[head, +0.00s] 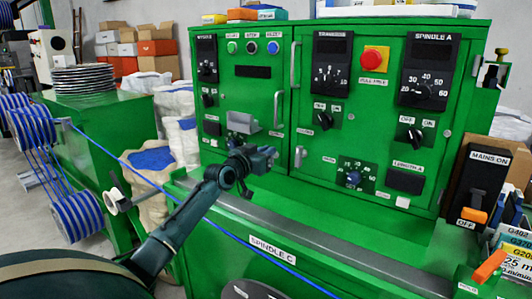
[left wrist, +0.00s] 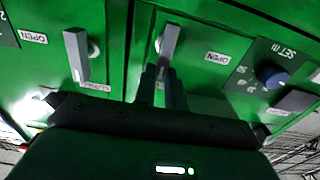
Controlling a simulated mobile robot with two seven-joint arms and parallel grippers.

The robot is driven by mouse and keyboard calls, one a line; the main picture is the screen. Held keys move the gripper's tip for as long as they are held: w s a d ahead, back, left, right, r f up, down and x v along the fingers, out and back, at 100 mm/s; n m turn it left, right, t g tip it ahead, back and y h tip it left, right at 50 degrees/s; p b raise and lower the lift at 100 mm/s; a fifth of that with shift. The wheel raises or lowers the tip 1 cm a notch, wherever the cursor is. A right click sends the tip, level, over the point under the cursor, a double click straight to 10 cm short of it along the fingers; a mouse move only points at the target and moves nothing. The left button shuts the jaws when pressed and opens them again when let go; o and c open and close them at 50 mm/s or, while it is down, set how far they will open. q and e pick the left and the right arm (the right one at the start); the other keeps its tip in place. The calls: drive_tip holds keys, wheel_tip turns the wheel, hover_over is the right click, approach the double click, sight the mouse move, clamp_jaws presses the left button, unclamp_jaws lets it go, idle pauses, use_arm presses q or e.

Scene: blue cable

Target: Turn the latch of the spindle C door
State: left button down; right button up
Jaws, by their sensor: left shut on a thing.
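The green control cabinet has a narrow left door (head: 262,92) and a wider door beside it. My left gripper (head: 268,161) is at the lower right of the left door and covers its latch in the head view. The left wrist view shows this grey latch (left wrist: 169,41) standing up between my left gripper's fingertips (left wrist: 163,76), which are shut on it. An OPEN label (left wrist: 217,57) is beside this latch. The neighbouring door's grey latch (head: 298,157) is free; it also shows in the left wrist view (left wrist: 76,54). My right gripper is not in view.
A vertical door handle (head: 278,109) is just above my left gripper. A SET dial (head: 353,179) is on the neighbouring door. A blue cable (head: 228,234) runs diagonally past my left arm, in front of the lower cabinet's SPINDLE C label (head: 272,250). Cable reels stand at the left.

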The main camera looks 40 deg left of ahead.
use_arm(q)
drive_tip(key=shift+n, duration=0.3)
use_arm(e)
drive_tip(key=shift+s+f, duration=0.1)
use_arm(q)
drive_tip(key=f+n, duration=0.1)
drive_tip(key=n, duration=0.4)
drive_tip(key=a+n+p, duration=0.1)
drive_tip(key=n, duration=0.5)
drive_tip(key=a+f+n+p, duration=0.1)
drive_tip(key=n, duration=0.5)
drive_tip(key=shift+s+a+f, duration=0.15)
drive_tip(key=shift+a+f, duration=0.1)
drive_tip(key=shift+f, duration=0.1)
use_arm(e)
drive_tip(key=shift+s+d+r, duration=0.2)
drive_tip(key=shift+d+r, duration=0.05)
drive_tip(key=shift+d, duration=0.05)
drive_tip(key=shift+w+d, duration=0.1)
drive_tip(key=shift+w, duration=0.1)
use_arm(q)
drive_tip(key=c, duration=1.5)
unclamp_jaws()
drive_tip(key=shift+o, duration=0.2)
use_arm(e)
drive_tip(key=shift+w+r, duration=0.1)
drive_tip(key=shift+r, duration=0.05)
